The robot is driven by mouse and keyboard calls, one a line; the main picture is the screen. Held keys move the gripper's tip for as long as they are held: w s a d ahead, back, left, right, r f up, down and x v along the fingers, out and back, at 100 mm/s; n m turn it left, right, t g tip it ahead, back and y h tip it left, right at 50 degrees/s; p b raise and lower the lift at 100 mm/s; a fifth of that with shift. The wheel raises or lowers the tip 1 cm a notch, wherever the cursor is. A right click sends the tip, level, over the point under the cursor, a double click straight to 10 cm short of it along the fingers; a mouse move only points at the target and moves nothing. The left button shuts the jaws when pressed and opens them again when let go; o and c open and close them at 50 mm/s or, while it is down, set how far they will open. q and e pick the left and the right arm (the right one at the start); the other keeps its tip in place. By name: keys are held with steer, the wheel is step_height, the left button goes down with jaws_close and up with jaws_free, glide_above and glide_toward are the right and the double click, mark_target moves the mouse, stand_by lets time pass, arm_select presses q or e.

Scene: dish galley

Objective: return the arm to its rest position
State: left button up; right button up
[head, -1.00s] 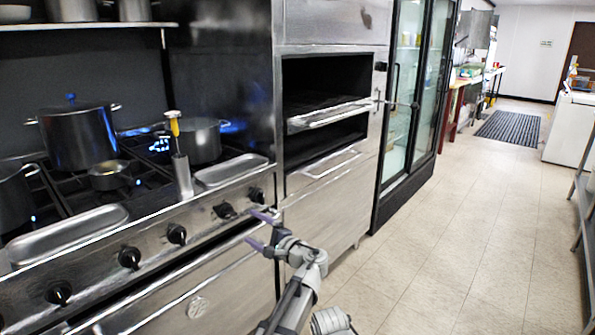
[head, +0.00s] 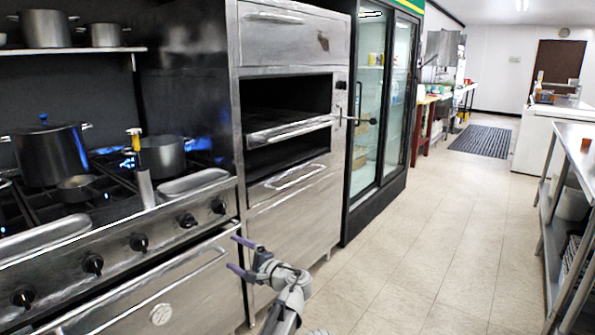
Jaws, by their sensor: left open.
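My left gripper (head: 240,256) shows in the lower middle of the head view. Its two purple fingers are spread apart with nothing between them. It points left toward the stove front, near the right end of the oven door handle (head: 190,270); I cannot tell whether it touches anything. My left arm (head: 287,300) comes up from the bottom edge. My right gripper is not in view.
The stove (head: 115,262) with pots stands at left. A steel oven cabinet (head: 295,205) and a glass-door fridge (head: 372,110) stand beyond it. The tiled floor (head: 430,240) is clear in the middle. A steel table (head: 575,150) lines the right side.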

arm_select(q)
steer(key=s+a+f+n+g+h, duration=0.3)
steer(key=s+f+n+g+h, duration=0.1)
steer(key=s+f, duration=0.5)
steer(key=s+a+f+n+g+h, duration=0.3)
steer(key=s+f+n+g+h, duration=0.15)
steer(key=s+f, duration=0.4)
steer(key=s+d+f+m+g+h, duration=0.1)
steer(key=s+d+f+h, duration=0.1)
steer(key=s+d, duration=0.5)
steer(key=s+d+f+g+h, duration=0.1)
steer(key=s+d+f+h, duration=0.1)
steer(key=s+d, duration=0.6)
step_height(320, 180, up, 28)
steer(key=w+d+p, duration=0.2)
steer(key=p, duration=2.6)
steer(key=shift+r, duration=0.25)
